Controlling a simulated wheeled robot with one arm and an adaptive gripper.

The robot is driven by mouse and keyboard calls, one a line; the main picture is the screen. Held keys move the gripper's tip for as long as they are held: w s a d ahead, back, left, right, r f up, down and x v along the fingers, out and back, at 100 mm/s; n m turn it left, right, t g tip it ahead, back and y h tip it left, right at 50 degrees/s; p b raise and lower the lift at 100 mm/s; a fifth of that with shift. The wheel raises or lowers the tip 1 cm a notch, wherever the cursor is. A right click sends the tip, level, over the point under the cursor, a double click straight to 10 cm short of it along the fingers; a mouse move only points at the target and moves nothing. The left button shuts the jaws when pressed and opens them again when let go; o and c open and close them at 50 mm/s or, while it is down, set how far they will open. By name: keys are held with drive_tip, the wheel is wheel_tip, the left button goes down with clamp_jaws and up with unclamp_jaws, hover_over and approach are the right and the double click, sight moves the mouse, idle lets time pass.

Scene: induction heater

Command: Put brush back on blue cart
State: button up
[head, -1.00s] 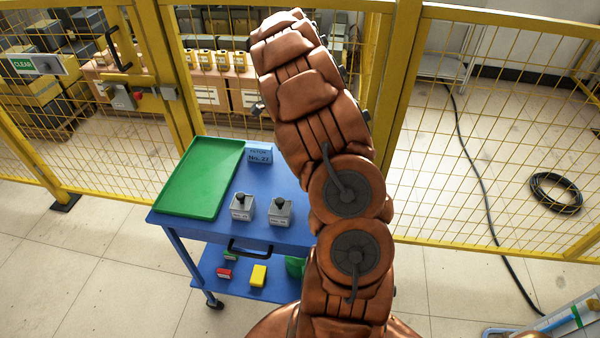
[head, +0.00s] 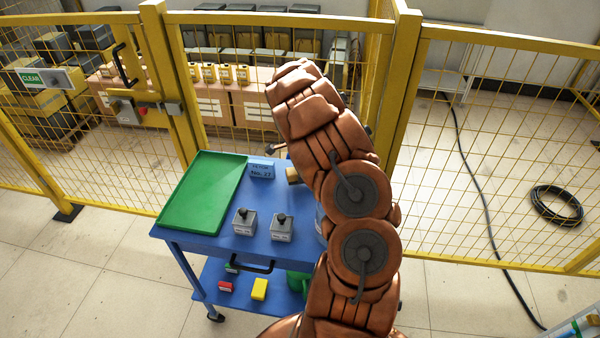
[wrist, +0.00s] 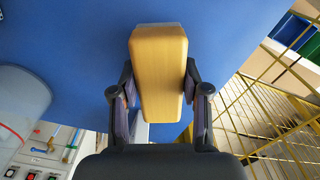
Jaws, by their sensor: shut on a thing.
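The brush shows in the wrist view as a tan wooden block (wrist: 158,60) with rounded edges. My gripper (wrist: 158,88) is shut on it, one finger on each side. The blue cart's top (wrist: 80,60) fills much of the view behind the brush; whether the brush touches it I cannot tell. In the head view, a small tan end of the brush (head: 292,175) shows at the left of my arm, over the far right part of the blue cart (head: 205,243). My arm hides the gripper there. The bristles are not visible.
On the cart are a green tray (head: 203,192), a blue sign box (head: 262,169) and two grey blocks with black knobs (head: 244,222). A pale rounded container (wrist: 22,92) stands left of the brush in the wrist view. Yellow mesh fencing (head: 490,150) stands behind the cart.

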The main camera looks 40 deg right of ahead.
drive_tip(key=shift+f, duration=0.65)
drive_tip(key=shift+f, duration=0.1)
drive_tip(key=shift+f, duration=0.1)
drive_tip(key=o, duration=1.2)
